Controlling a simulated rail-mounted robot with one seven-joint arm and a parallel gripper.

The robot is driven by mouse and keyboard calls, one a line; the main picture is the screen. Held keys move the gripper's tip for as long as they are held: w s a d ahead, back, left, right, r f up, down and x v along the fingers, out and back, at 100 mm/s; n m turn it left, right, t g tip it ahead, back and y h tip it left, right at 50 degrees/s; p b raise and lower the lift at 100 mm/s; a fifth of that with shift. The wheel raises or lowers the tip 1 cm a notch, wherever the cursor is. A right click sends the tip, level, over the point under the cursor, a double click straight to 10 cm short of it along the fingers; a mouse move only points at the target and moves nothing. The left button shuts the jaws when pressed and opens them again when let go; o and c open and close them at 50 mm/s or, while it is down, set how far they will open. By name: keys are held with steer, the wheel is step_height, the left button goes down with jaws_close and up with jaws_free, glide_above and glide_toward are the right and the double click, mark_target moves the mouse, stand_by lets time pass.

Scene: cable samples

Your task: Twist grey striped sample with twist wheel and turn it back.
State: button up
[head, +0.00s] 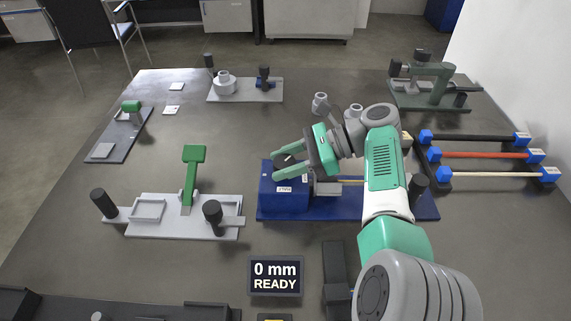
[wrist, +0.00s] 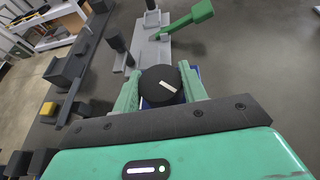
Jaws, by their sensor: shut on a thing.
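The twist wheel (wrist: 160,85) is a dark round knob with a white line mark, tilted in the wrist view. In the head view the wheel (head: 284,158) sits on the blue block of the twist fixture (head: 285,196). My gripper (head: 276,167) is shut on the wheel, with one green finger on each side; it also shows in the wrist view (wrist: 160,88). A thin light yellowish piece (head: 350,179) runs right from the block and passes behind my arm. I cannot tell whether it is the grey striped sample, as my arm hides most of that stretch.
Black, orange and white samples (head: 490,155) with blue ends lie on a rack at right. A grey fixture with a green lever (head: 192,175) stands at left. A display (head: 275,276) reads "0 mm READY". More fixtures stand at the back; the table's centre back is mostly clear.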

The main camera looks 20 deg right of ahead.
mark_target(285, 163)
steer(key=o, duration=1)
steer(key=shift+r, duration=0.1)
step_height(285, 163, up, 5)
steer(key=p, duration=0.5)
steer(key=shift+a, duration=0.1)
steer(key=shift+s+p, duration=0.15)
steer(key=shift+p, duration=1.05)
steer(key=s+p, duration=0.1)
steer(key=p, duration=0.5)
steer(key=shift+s+a, duration=0.3)
steer(key=shift+s, duration=0.1)
steer(key=s+a+p, duration=0.1)
steer(key=s+p, duration=0.3)
steer(key=s+a+p, duration=0.1)
steer(key=s+p, duration=0.3)
steer(key=s, duration=0.1)
steer(key=s+a+p, duration=0.1)
steer(key=s+p, duration=0.3)
steer(key=shift+s+a+p, duration=0.15)
steer(key=shift+a+p, duration=0.25)
